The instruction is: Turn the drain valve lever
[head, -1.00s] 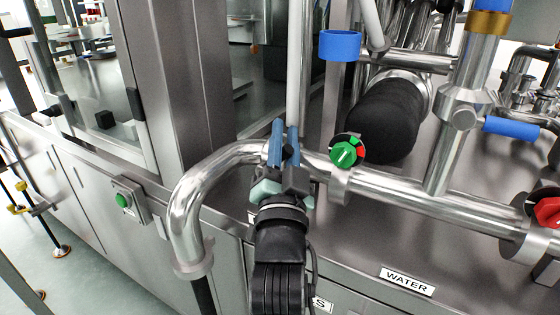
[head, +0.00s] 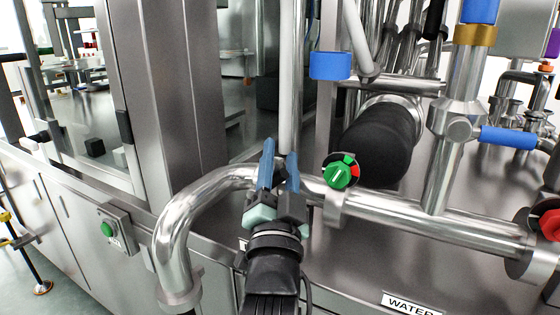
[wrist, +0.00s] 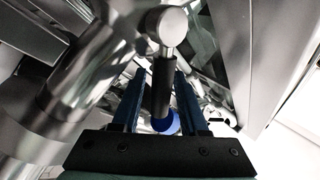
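In the wrist view a lever with a black handle (wrist: 162,88) hangs from a round silver joint (wrist: 167,26) on a steel pipe. The handle lies between the two blue fingers of my gripper (wrist: 158,82). The fingers stand apart, and I see no clear grip on the handle. In the head view my gripper (head: 279,165) is at the bent steel pipe (head: 215,185), left of the green-and-red knob (head: 341,171). The lever is mostly hidden there by the fingers.
A blue handle (head: 508,137) and a red knob (head: 550,222) are on the pipework at right. A blue collar (head: 330,66) and a black cylinder (head: 377,145) stand behind. A cabinet with a green button (head: 107,229) is at left.

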